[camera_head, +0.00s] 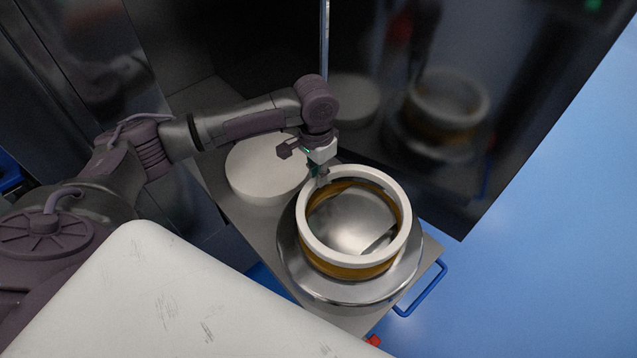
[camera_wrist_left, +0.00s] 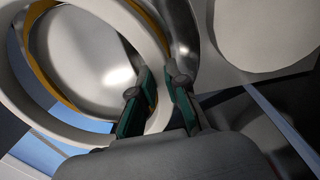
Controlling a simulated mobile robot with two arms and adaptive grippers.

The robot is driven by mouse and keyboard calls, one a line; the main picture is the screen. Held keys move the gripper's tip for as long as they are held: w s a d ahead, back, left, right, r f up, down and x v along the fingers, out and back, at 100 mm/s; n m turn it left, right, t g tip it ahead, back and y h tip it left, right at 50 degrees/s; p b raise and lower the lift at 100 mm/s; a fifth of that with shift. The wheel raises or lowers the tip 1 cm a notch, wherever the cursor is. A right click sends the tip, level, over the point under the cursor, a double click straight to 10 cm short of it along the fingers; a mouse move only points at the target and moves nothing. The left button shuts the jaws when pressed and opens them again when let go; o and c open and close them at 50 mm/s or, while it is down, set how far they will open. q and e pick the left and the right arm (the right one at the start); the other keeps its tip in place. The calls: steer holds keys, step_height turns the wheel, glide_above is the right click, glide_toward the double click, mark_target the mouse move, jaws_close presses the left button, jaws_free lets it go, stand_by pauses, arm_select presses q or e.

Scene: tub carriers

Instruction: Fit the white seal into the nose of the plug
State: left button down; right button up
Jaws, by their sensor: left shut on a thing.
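The white seal (camera_head: 350,257) is a broad ring lying over the round metal plug (camera_head: 345,292), which has a wide shiny flange. An amber band (camera_head: 352,271) shows beneath the seal and inside it. Whether the seal is seated or slightly raised is not clear. My left gripper (camera_head: 321,177) is shut on the seal's rim at its far left side, coming down from above. In the left wrist view the gripper's green-sided fingers (camera_wrist_left: 158,98) straddle the seal's wall (camera_wrist_left: 136,32), with the plug's metal face (camera_wrist_left: 82,48) inside the ring. My right gripper is not in view.
A thick white disc (camera_head: 262,172) sits beside the plug on the same grey cart top (camera_head: 238,228). The cart has a blue handle (camera_head: 420,290) at the right. A dark reflective panel (camera_head: 440,60) stands close behind. Blue floor (camera_head: 560,260) lies open at the right.

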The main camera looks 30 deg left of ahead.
arm_select(q)
step_height(320, 180, down, 4)
steer(key=shift+r, duration=0.25)
steer(key=shift+f, duration=0.2)
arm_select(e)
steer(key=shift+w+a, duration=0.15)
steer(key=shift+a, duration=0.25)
arm_select(q)
steer(key=c, duration=1.2)
jaws_free()
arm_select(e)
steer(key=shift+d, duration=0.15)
